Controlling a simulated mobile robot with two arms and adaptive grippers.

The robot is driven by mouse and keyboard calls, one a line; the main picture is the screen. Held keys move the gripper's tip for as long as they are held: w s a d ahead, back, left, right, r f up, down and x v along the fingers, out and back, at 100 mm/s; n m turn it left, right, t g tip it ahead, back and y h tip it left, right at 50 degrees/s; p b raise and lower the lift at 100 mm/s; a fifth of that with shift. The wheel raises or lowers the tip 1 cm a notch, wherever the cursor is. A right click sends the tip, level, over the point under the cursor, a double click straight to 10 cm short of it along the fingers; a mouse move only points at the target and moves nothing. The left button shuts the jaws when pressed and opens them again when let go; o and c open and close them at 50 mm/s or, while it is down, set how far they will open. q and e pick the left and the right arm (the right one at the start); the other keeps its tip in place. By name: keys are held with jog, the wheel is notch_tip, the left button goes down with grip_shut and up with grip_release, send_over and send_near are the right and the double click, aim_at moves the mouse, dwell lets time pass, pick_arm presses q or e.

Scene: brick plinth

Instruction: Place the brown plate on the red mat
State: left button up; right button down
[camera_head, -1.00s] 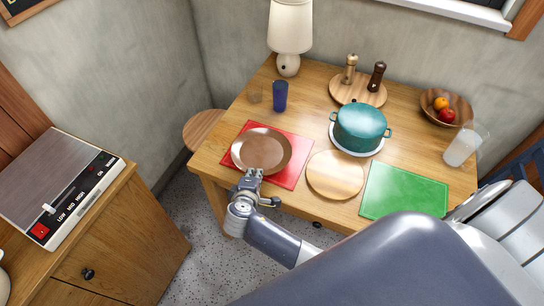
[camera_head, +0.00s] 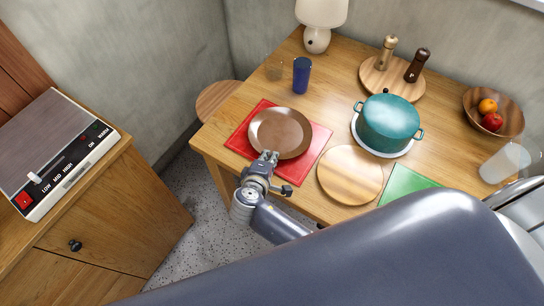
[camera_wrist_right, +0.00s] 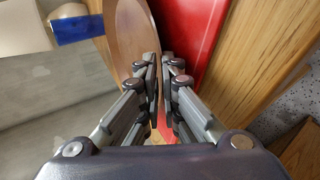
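The brown plate (camera_head: 280,133) is over the red mat (camera_head: 313,155) on the wooden table, within the mat's outline apart from its far edge. I cannot tell for sure whether it touches the mat. My right gripper (camera_head: 268,157) is at the plate's near rim. In the right wrist view the fingers (camera_wrist_right: 160,75) are close together on either side of the rim of the plate (camera_wrist_right: 128,30), with the red mat (camera_wrist_right: 190,35) beside and beyond it. The gripper hides part of the rim. My left gripper is not in view.
A round wooden board (camera_head: 350,174) lies right of the mat, with a teal pot (camera_head: 388,122) behind it. A green mat (camera_head: 406,184) is partly hidden by my arm.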

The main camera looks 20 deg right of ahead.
jog(key=shift+s+a, duration=0.1)
jog(key=shift+s, duration=0.05)
jog(key=c, duration=2.1)
grip_release()
jog(key=shift+s+a, duration=0.15)
jog(key=shift+s, duration=0.05)
jog(key=shift+s+a+r, duration=0.1)
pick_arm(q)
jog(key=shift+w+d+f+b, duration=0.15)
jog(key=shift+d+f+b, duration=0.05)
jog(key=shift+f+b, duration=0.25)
pick_arm(e)
jog(key=v, duration=1.1)
jog(key=shift+s+a+r, duration=0.15)
jog(key=shift+s+r, duration=0.05)
jog(key=shift+r, duration=0.05)
jog(key=shift+f, duration=0.15)
